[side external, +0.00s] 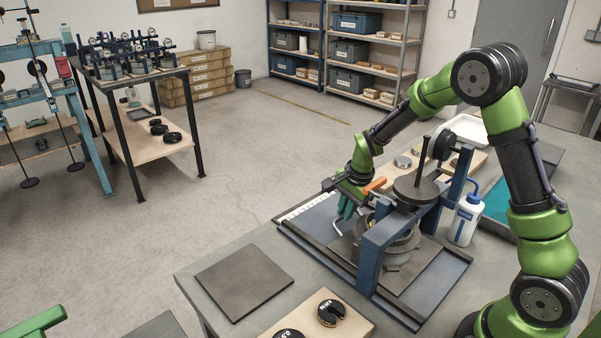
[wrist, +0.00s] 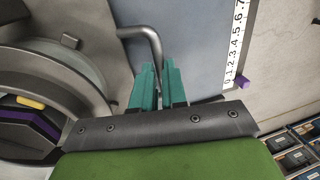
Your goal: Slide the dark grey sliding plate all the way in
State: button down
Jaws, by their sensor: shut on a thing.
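The dark grey sliding plate (side external: 420,277) lies in the low tray of the blue-framed apparatus, under the round grey bowl (side external: 400,248). In the wrist view the plate (wrist: 98,25) is at the upper left, with a bent grey rod handle (wrist: 143,33) on its edge. My gripper (side external: 345,211) is at the plate's left side in the side view. Its teal fingers (wrist: 157,85) are shut on the rod handle. The rod's gripped end is hidden between the fingers. A white number scale (wrist: 236,45) runs along the tray edge, to the right in the wrist view.
The blue upright (side external: 375,255) and a round dark weight (side external: 420,190) stand close to my gripper. A wash bottle (side external: 467,218) is right of the tray. A loose dark square plate (side external: 245,282) and black slotted weights (side external: 331,313) lie at the front.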

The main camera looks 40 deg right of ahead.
jog(key=c, duration=1.2)
grip_release()
jog(key=shift+o, duration=0.2)
jog(key=shift+w, duration=0.1)
